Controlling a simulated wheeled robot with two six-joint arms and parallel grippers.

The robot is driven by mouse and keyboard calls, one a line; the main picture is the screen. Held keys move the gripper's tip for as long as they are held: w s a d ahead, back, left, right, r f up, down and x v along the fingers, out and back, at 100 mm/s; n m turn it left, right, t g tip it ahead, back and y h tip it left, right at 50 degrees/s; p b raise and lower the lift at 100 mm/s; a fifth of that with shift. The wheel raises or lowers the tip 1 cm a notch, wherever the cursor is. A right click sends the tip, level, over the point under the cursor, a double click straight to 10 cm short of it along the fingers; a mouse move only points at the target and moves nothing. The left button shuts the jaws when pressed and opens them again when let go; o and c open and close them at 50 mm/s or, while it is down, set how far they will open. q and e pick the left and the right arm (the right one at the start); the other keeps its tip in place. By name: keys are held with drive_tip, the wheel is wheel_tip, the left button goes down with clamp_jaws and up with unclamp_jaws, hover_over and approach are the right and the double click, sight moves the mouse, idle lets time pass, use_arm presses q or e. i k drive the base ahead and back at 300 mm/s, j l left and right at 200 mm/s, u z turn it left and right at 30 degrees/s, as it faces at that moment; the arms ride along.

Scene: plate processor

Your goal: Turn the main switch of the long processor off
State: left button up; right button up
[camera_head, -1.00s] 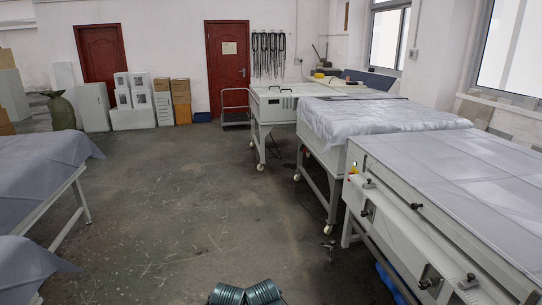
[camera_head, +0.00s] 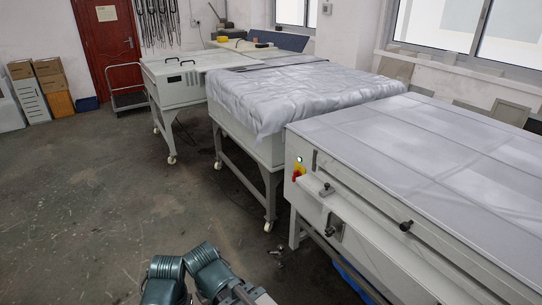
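A long pale grey machine (camera_head: 365,225) with a flat panelled top fills the right side and runs out past the lower right corner. I take it to be the long processor. A red and yellow rotary switch (camera_head: 298,172) sits on its near left end, just under the top edge. It is too small to tell which way its knob points. A small white round light (camera_head: 300,159) is just above it. My teal arm links show at the bottom, well short of the switch. Neither gripper's fingers show.
A cloth-covered table (camera_head: 310,92) stands just behind the long machine, and a white machine with black handles (camera_head: 178,85) beyond it. A cart (camera_head: 127,100) stands by the red door (camera_head: 108,45). The concrete floor at left (camera_head: 80,200) is clear.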

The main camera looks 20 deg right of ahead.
sight(296, 174)
drive_tip(key=i+j+z, duration=0.1)
drive_tip(key=i+z, duration=0.3)
drive_tip(key=i+j+z, duration=0.35)
drive_tip(key=i, duration=0.2)
drive_tip(key=i+j+z, duration=0.75)
drive_tip(key=i+j, duration=0.05)
